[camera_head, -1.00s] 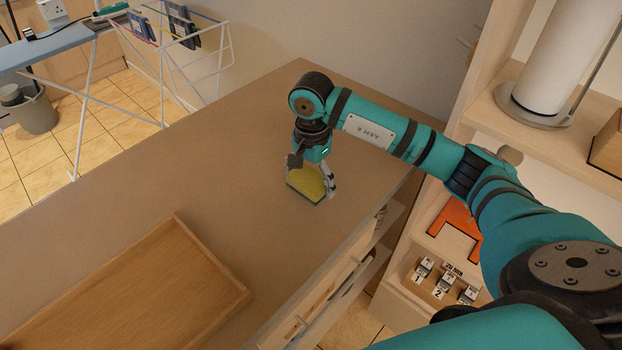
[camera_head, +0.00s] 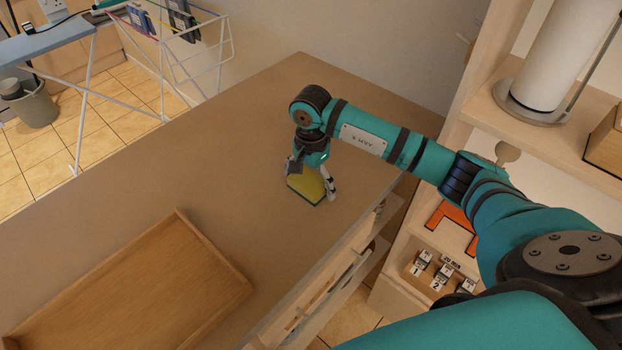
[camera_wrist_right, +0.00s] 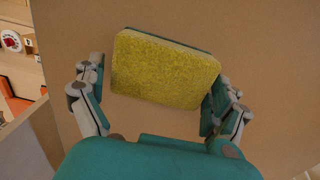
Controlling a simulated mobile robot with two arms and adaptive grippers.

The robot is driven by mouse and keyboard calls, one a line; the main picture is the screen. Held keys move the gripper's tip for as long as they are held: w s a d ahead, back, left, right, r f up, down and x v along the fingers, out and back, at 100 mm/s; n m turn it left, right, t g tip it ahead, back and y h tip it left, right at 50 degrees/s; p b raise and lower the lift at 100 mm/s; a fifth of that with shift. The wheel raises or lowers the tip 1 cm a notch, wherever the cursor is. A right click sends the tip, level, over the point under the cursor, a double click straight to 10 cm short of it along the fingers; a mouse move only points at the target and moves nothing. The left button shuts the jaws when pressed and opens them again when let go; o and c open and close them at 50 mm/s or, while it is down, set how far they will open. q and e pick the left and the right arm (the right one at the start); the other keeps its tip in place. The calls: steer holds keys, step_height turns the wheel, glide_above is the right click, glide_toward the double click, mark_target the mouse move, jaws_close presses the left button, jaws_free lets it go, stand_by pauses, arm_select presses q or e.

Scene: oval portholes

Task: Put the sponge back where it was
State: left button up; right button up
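The sponge (camera_head: 304,189), yellow on top with a green underside, is on the brown countertop (camera_head: 220,150), near its right-hand edge. My right gripper (camera_head: 311,180) is low over it, pointing down. In the right wrist view the sponge (camera_wrist_right: 165,70) shows its broad yellow face between the spread fingers of the right gripper (camera_wrist_right: 158,100). A narrow gap shows beside the left-hand finger; the right-hand finger overlaps or touches the sponge's edge. The fingers look open. My left gripper is not in view.
A wooden tray (camera_head: 210,262) lies on the counter at the lower left, apart from the sponge. A shelf unit at the right holds a paper roll (camera_head: 565,55) and an orange item (camera_head: 452,222). The counter between tray and wall is clear.

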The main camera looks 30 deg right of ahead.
mark_target(311, 177)
steer(key=shift+r, duration=0.35)
step_height(311, 177, up, 12)
steer(key=b, duration=0.2)
steer(key=shift+f+b, duration=0.15)
steer(key=shift+b, duration=0.2)
